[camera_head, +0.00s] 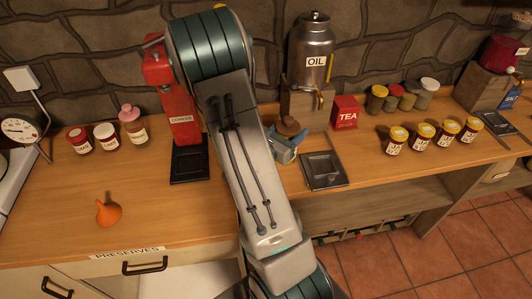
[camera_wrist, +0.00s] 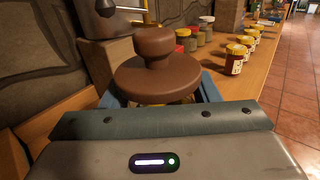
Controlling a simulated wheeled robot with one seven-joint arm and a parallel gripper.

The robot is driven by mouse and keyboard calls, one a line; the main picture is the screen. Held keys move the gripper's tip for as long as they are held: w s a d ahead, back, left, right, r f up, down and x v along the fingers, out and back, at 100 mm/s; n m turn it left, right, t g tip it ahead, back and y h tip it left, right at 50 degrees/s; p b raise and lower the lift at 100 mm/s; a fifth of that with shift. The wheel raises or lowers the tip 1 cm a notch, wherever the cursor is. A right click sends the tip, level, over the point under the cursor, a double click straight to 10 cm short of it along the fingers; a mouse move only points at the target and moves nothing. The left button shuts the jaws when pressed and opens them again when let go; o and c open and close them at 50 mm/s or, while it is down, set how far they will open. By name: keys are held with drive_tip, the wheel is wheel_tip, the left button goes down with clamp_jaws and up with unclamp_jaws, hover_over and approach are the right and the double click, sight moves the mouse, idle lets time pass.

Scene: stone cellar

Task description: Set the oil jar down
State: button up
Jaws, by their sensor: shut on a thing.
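My gripper (camera_head: 284,148) is shut on a jar with a brown knobbed lid (camera_head: 290,127), taken to be the oil jar. In the wrist view the round lid (camera_wrist: 155,75) fills the space between the blue fingers of my gripper (camera_wrist: 158,96), and a yellowish strip of the jar's body shows under it. The jar looks upright. It is over the wooden counter (camera_head: 225,205), in front of the stand of the metal OIL can (camera_head: 310,45). Its base is hidden, so I cannot tell whether it touches the counter.
A dark square tray (camera_head: 323,170) lies just right of the jar. A red TEA box (camera_head: 344,113) and several yellow-lidded jars (camera_head: 421,135) stand further right. A red coffee grinder (camera_head: 180,115) stands left. An orange funnel (camera_head: 108,212) lies on the mostly clear left counter.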

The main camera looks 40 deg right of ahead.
drive_tip(key=shift+w+a+f+b, duration=0.1)
drive_tip(key=shift+f+b, duration=0.2)
drive_tip(key=shift+b, duration=0.1)
drive_tip(key=shift+w+a, duration=0.25)
drive_tip(key=shift+w, duration=0.05)
drive_tip(key=w+a+f+p, duration=0.1)
drive_tip(key=w+a+f, duration=0.2)
drive_tip(key=w+f, duration=0.2)
drive_tip(key=shift+w+a+f, duration=0.15)
drive_tip(key=shift+a+f, duration=0.1)
drive_tip(key=shift+f, duration=1.15)
drive_tip(key=shift+f, duration=0.15)
drive_tip(key=o, duration=1.7)
